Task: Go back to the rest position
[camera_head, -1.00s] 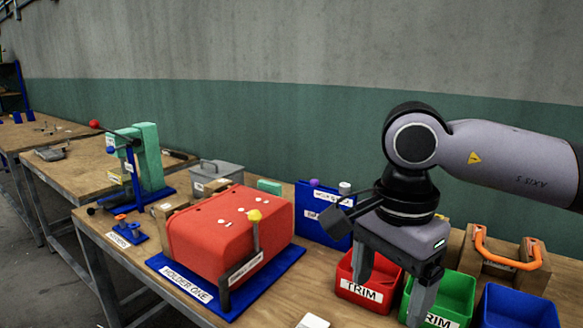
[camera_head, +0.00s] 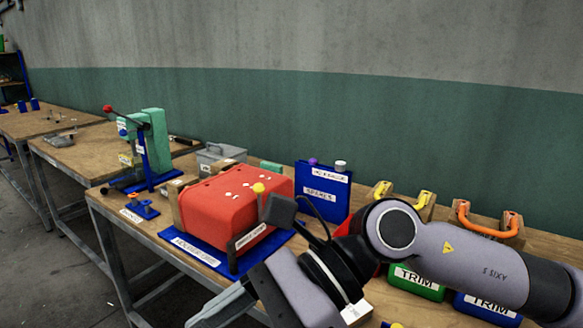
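My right arm comes in from the right edge. Its gripper (camera_head: 222,306) is at the bottom of the view, tilted toward the lower left, in front of the table with the red block. The fingers run toward the bottom edge and are only partly seen, so their opening cannot be told. No object shows in them. My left gripper is not in view.
The red block (camera_head: 225,208) sits on a blue holder base (camera_head: 190,248) on the wooden table. A teal press (camera_head: 158,145) stands behind it at left. Green (camera_head: 415,280) and blue (camera_head: 487,306) trim bins lie beside my arm. A blue labelled panel (camera_head: 323,190) stands behind.

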